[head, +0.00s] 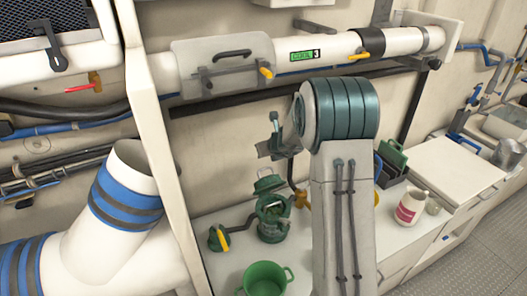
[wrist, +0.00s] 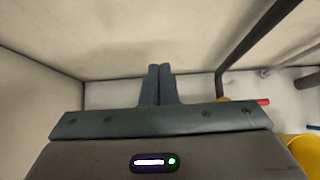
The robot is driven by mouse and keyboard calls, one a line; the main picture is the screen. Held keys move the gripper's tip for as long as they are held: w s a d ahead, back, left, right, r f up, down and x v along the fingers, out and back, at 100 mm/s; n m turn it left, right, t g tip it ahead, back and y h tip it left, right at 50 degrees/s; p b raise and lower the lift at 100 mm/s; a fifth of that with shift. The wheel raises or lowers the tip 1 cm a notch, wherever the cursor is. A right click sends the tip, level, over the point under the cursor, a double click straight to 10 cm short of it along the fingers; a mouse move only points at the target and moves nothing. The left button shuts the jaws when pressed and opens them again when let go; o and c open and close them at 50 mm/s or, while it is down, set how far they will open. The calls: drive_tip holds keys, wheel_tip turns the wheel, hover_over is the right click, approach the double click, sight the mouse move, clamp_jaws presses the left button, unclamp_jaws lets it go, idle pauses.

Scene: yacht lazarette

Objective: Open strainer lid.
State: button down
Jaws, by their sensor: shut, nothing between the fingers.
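The green strainer (head: 271,229) stands upright on the white counter, left of my arm in the head view. Its green lid (head: 268,184) is raised and tilted at the back of the strainer's top, and the strainer's mouth looks uncovered. Whether a hinge joins them is too small to tell. My gripper (wrist: 159,67) is shut and empty, its two fingers side by side in the wrist view. In the head view my gripper is partly hidden by my arm, above and apart from the strainer. The strainer is not clearly visible in the wrist view.
A green two-handled pot (head: 266,279) stands in front of the strainer. A green and yellow item (head: 219,238) lies left of it. A large white pipe (head: 340,47) runs along the wall above. A dark bar (wrist: 232,65) shows in the wrist view.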

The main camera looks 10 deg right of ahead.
wheel_tip(320, 180, up, 4)
drive_tip(key=s+p, duration=0.2)
drive_tip(key=n+t+b, duration=0.1)
drive_tip(key=n+b, duration=0.5)
drive_tip(key=n, duration=1.2)
approach(266, 179)
drive_tip(key=w+d, duration=0.2)
drive_tip(key=w, duration=0.1)
drive_tip(key=shift+a+r+b+x, duration=0.15)
drive_tip(key=shift+x, duration=2.15)
drive_tip(key=shift+a+r+b+x, duration=0.1)
drive_tip(key=shift+r+b+x, duration=0.05)
drive_tip(key=shift+x, duration=2.15)
drive_tip(key=shift+w+d+r, duration=0.1)
drive_tip(key=shift+w+r, duration=0.05)
drive_tip(key=shift+w, duration=0.2)
